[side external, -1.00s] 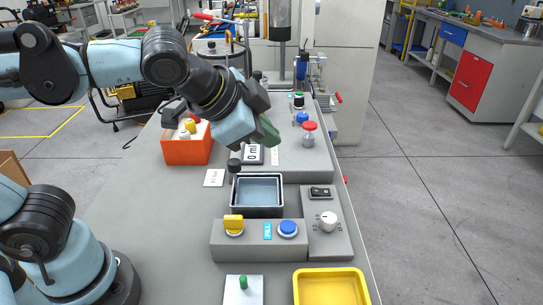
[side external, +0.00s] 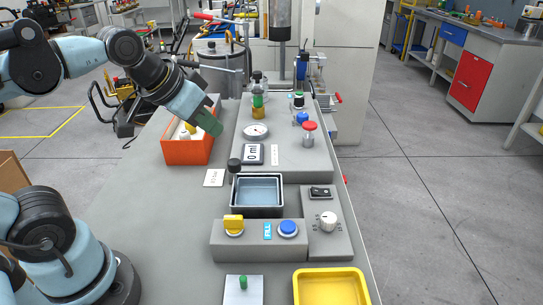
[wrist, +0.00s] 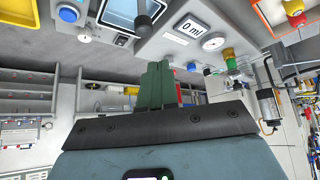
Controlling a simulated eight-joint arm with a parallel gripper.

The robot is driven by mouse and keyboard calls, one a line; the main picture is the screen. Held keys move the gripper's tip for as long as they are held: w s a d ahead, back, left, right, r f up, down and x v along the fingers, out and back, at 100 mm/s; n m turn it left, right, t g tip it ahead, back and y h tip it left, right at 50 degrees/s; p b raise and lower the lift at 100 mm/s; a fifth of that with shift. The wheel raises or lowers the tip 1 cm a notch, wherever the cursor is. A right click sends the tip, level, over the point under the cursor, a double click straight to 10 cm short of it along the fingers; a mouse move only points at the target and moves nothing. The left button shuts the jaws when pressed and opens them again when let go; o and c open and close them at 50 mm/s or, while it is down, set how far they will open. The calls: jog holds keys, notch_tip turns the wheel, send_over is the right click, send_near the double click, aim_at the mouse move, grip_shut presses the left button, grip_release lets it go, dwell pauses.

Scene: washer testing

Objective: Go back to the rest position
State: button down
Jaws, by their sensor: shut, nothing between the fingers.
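My arm reaches in from the left, bent downward at the wrist.
The orange bin (side external: 181,153) with small bottles stands near my gripper. A yellow tray (side external: 331,271) is at the front.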

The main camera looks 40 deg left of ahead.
notch_tip(320, 180, down, 6)
jog(key=shift+f, duration=0.2)
dwell(0.3)
dwell(2.4)
notch_tip(320, 180, up, 8)
jog(key=m+t+h, duration=0.1)
jog(key=m+t, duration=0.1)
jog(key=m, duration=0.9)
send_over(284, 228)
jog(key=shift+f, duration=2.5)
jog(key=shift+f, duration=4.35)
